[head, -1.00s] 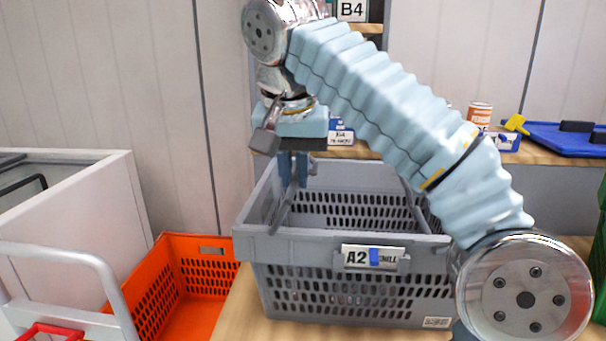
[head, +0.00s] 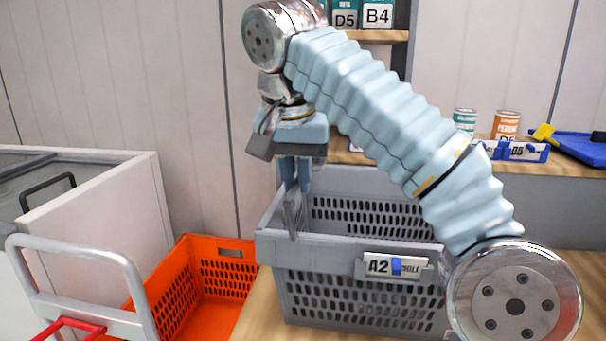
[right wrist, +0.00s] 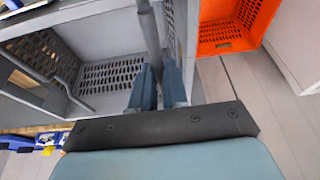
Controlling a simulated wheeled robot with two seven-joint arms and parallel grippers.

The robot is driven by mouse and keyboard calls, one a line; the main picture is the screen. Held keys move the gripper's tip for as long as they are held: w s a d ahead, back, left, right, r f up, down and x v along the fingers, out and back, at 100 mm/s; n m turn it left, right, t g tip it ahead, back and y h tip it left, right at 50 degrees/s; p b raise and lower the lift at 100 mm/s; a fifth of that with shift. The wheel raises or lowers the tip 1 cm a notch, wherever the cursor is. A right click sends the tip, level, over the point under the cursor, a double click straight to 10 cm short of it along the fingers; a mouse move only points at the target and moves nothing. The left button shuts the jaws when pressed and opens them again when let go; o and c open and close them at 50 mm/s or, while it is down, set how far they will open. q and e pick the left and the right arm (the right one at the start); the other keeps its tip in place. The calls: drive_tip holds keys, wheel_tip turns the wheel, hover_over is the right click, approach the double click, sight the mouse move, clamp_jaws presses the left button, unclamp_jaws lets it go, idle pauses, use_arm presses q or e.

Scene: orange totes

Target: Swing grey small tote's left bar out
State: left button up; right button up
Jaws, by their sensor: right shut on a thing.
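The grey small tote (head: 345,243), labelled A2, stands upright on a wooden surface, its top open. Its left bar (head: 292,217) is a thin grey rod near the tote's left wall. My right gripper (head: 296,188) reaches down from above into the tote's left side and is shut on this bar. In the right wrist view, the bar (right wrist: 149,35) runs away from between the blue fingers (right wrist: 158,90), close to the tote's side wall. Another thin grey bar (right wrist: 75,97) crosses the tote's far side there. My left gripper is not in view.
An orange tote (head: 222,252) sits lower, left of the grey tote. A white cabinet (head: 110,200) and a trolley handle (head: 85,245) stand farther left. My right arm hides part of the tote's right side.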

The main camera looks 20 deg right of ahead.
drive_tip(key=shift+w+a+f, duration=0.25)
drive_tip(key=shift+w+a, duration=0.1)
drive_tip(key=shift+a, duration=0.15)
drive_tip(key=shift+w+a+f, duration=0.45)
drive_tip(key=shift+a+f, duration=0.3)
drive_tip(key=o, duration=1)
drive_tip(key=shift+o, duration=0.2)
